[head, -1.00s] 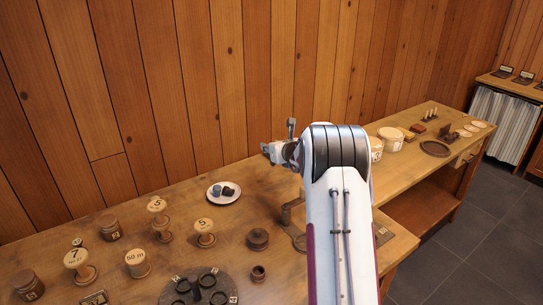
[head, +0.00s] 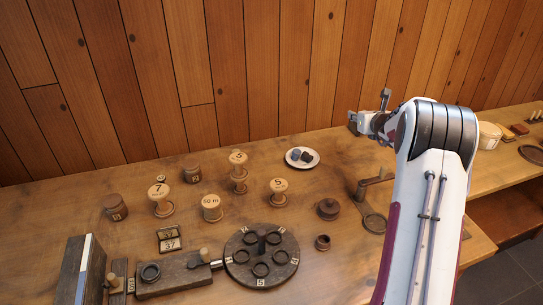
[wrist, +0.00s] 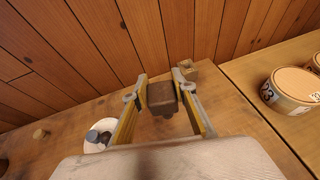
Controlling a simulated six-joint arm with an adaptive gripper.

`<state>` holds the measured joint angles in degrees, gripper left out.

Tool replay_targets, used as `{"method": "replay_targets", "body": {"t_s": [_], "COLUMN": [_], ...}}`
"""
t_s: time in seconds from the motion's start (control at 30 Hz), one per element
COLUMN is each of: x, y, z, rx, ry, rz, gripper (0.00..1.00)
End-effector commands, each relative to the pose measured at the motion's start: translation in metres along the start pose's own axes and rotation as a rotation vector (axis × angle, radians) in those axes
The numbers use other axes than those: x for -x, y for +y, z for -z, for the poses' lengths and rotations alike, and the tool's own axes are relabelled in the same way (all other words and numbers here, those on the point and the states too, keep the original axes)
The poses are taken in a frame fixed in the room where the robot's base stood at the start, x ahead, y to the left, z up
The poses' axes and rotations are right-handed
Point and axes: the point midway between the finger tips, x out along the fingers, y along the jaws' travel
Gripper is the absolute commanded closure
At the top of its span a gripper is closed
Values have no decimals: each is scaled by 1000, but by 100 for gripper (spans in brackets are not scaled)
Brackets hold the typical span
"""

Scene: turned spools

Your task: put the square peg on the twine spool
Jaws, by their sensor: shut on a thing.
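My gripper (wrist: 160,88) is shut on a brown, block-shaped piece, the square peg (wrist: 162,101), and holds it between its two fingertips. In the head view my gripper (head: 357,122) is raised near the back wall, right of the white plate; the peg is hard to make out there. Several pale wooden spools stand on the bench to the left: one marked 7 (head: 159,191), one marked 50 m (head: 211,202), one marked 5 (head: 279,185) and another at the back (head: 237,158). I cannot tell from the labels which one is the twine spool.
A white plate (head: 294,163) holds small dark pieces. Pale tins (wrist: 292,88) stand at the right in the wrist view.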

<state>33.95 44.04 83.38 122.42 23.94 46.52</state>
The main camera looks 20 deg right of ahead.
Motion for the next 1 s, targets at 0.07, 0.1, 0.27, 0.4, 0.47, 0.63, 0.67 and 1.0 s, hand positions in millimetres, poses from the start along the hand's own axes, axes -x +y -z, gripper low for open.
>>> {"method": "replay_targets", "body": {"t_s": [0.07, 0.1, 0.27, 0.4, 0.47, 0.63, 0.67, 1.0], "x": [0, -1, -3, -3, -2, 4, 5, 36], "y": [1, 2, 16, 40, 54, 105, 115, 226], "z": [0, 0, -5, -19, -27, -45, -47, -62], "rx": [0, 1, 7, 21, 27, 51, 56, 119], "ry": [0, 0, -1, -2, -3, -2, -1, -1], "rz": [-1, -3, -19, -46, -62, -121, -134, -290], "gripper": [94, 94, 94, 94, 94, 94, 94, 94]}}
